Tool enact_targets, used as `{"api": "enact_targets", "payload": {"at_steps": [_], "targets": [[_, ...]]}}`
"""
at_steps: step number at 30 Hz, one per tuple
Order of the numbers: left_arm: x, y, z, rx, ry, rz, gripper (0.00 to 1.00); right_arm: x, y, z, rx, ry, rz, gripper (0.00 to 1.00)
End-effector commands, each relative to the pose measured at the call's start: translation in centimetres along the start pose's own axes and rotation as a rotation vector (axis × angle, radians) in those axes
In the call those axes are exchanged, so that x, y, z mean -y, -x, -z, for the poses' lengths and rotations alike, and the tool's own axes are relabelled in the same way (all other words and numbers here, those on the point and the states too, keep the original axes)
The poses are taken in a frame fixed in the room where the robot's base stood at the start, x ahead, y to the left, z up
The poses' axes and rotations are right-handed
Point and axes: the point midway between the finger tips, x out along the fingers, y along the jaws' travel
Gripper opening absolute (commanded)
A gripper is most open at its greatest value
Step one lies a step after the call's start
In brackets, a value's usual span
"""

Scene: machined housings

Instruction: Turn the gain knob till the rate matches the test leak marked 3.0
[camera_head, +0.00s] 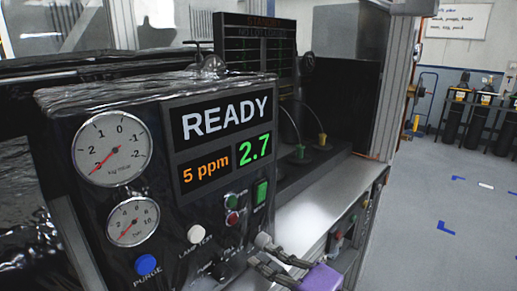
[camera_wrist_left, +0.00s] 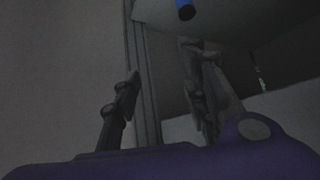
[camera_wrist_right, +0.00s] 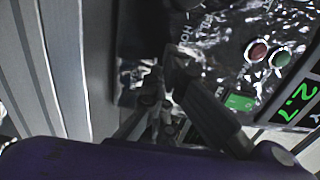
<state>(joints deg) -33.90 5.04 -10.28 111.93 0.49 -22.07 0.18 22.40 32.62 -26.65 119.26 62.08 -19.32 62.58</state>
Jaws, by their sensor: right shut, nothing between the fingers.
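The dark test unit (camera_head: 90,215) stands at the left in the head view. Its screen (camera_head: 222,140) reads READY, 5 ppm in orange and 2.7 in green. I cannot tell which is the gain knob. My right gripper (camera_head: 259,262) is shut and empty, close by the pale knob; contact is unclear. It also shows in the right wrist view (camera_wrist_right: 165,68). My left gripper (camera_wrist_left: 162,63) is open and empty.
Two round dials (camera_head: 110,148) (camera_head: 132,220) are on the unit's left. Red and green buttons (camera_head: 232,210) and a green rocker switch (camera_head: 261,191) sit below the screen. A metal bench (camera_head: 318,195) lies to the right, with hoses behind. The floor beyond is open.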

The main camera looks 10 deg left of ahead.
Motion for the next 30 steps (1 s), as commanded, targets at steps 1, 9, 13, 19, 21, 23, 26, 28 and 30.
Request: {"api": "enact_targets", "payload": {"at_steps": [1,9,13,19,21,23,26,28,30], "targets": [[0.0,0.0,0.0,0.000,0.000,0.000,0.40,-0.3,-0.1,-0.1,0.004,-0.004,-0.005,0.00],[0.1,0.0,0.0,-0.001,0.000,0.001,0.40,-0.3,-0.1,0.1,0.004,-0.004,-0.007,0.00],[0.1,0.1,-0.1,0.000,0.000,0.002,0.40,-0.3,-0.1,0.2,0.003,-0.004,-0.007,0.00],[0.1,0.2,-0.1,0.001,0.001,0.003,0.40,-0.1,-0.1,0.2,0.002,-0.003,-0.006,0.00],[0.2,0.3,0.1,-0.001,0.002,0.004,0.40,0.0,-0.1,0.2,0.002,-0.003,-0.005,0.00],[0.2,0.4,0.2,-0.003,0.002,0.004,0.40,0.1,-0.1,0.2,0.002,-0.002,-0.005,0.00],[0.1,0.5,0.6,-0.008,0.003,0.003,0.40,0.4,-0.1,0.2,0.001,-0.001,-0.003,0.00],[0.1,0.5,0.8,-0.011,0.003,0.002,0.40,0.6,-0.2,0.2,0.001,0.000,-0.002,0.00],[0.0,0.5,1.1,-0.014,0.004,0.000,0.40,0.9,-0.2,0.1,0.001,0.000,-0.001,0.00]]}}
